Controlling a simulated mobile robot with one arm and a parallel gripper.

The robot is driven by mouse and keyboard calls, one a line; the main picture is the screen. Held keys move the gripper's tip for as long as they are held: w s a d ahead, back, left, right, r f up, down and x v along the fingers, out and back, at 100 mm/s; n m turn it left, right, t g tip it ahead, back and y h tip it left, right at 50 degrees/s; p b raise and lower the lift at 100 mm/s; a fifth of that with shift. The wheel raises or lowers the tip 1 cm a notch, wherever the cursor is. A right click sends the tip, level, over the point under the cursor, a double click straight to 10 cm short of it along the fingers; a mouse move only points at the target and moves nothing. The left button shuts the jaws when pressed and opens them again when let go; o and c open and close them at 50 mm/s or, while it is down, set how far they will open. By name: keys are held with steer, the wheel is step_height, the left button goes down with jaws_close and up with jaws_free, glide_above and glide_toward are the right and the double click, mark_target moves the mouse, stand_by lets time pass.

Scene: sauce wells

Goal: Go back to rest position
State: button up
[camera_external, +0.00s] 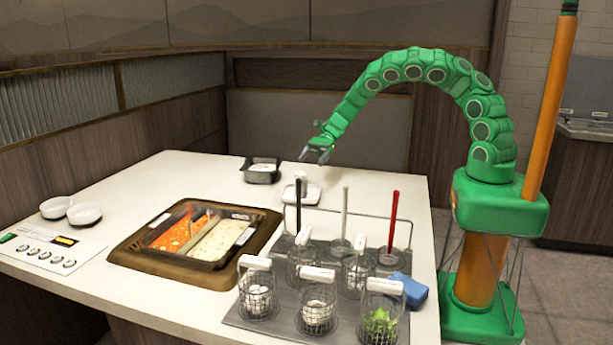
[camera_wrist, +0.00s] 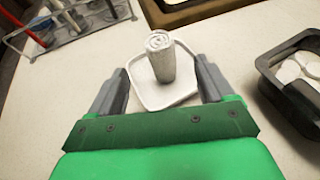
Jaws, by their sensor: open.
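My gripper (camera_external: 315,153) is at the end of my green arm, held above the back part of the white table (camera_external: 170,178). In the wrist view, its two grey fingers (camera_wrist: 162,84) are spread apart with nothing gripped between them. Beyond the fingertips a rolled white towel (camera_wrist: 160,57) stands upright on a small white dish (camera_wrist: 150,93). In the external view the dish (camera_external: 311,196) lies below my gripper, and the gripper is clear of it.
A dark tray with white pieces (camera_external: 261,176) stands beside the dish. A sauce well (camera_external: 150,256) is sunk in the table. A grey rack (camera_external: 250,318) holds several wire baskets and upright utensils. A blue sponge (camera_external: 411,289) and two white bowls (camera_external: 84,213) are also on the table.

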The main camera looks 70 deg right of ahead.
steer(key=w+d+r+m+t+h, duration=0.75)
steer(key=w+d+r+m, duration=0.25)
steer(key=w+d+r, duration=0.15)
steer(key=s+d+r+m+t+h, duration=0.1)
steer(key=s+d+r+m+h, duration=0.2)
steer(key=d+r+m+h, duration=0.35)
steer(key=s+d+r+m+h, duration=0.3)
steer(key=s+d+r+m, duration=0.1)
steer(key=r+m, duration=0.45)
steer(key=s+a+f+m+g+h, duration=0.15)
steer(key=s+m+g, duration=0.25)
steer(key=s+m, duration=0.9)
steer(key=s+a+f+m+g+y, duration=0.25)
steer(key=s+a, duration=0.55)
steer(key=s, duration=0.5)
steer(key=s+a+f+m+g+y, duration=0.2)
steer(key=s+a+f+m+g, duration=0.2)
steer(key=s+a, duration=0.65)
steer(key=s+d+r+m+g+y, duration=0.1)
steer(key=s+m, duration=0.5)
steer(key=s, duration=1)
steer(key=shift+s+r+g, duration=0.15)
steer(key=shift+r+g, duration=0.65)
steer(key=shift+r, duration=0.05)
